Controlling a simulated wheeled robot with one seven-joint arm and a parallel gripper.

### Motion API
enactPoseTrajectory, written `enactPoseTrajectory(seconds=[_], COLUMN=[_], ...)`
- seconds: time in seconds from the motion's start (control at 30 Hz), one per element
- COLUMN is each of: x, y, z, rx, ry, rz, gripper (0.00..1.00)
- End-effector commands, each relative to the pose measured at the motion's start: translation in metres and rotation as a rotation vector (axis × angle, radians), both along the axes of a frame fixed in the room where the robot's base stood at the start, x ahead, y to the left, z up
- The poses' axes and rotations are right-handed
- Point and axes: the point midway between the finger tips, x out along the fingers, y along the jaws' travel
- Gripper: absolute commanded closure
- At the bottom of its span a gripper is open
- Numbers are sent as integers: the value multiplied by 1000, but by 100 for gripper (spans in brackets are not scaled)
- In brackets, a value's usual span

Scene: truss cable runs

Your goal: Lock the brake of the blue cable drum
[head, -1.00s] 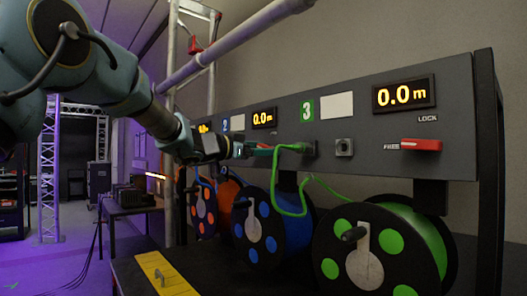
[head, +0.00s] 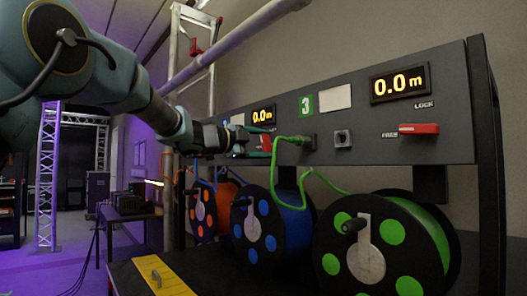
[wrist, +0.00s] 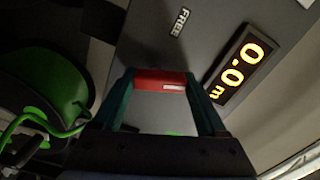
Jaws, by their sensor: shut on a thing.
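The blue cable drum (head: 296,225) stands in the middle of the row in the head view. Its red brake lever (wrist: 160,80) lies between my two fingers in the wrist view, with a FREE label (wrist: 180,22) nearby on the panel. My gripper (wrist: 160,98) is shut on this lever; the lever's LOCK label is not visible. In the head view my gripper (head: 256,144) is at the panel above the blue drum, and only a bit of red shows there. The lever's exact angle is hard to tell.
The green drum (head: 388,245) stands at right, its own red lever (head: 418,128) beside FREE and below LOCK. A green cable (head: 276,170) hangs from the panel close to my gripper. An orange drum (head: 208,210) is farther left. A yellow plate (head: 163,275) lies on the bench.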

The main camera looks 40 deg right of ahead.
Motion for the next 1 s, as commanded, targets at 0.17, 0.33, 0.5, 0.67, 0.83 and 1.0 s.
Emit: enactPoseTrajectory(seconds=[0.17, 0.33, 0.5, 0.67, 0.83, 1.0], x=[-1, -1, -2, -2, -2, -2], y=[0, 0, 0, 0, 0, 0], z=[-3, -3, -2, -2, -2, -2], rx=[-7, -13, -16, -18, -18, -18], ry=[-140, -244, -312, -346, -360, -362], rz=[0, 0, -2, -2, -2, -2], gripper=[81, 81, 81, 81, 81, 81])
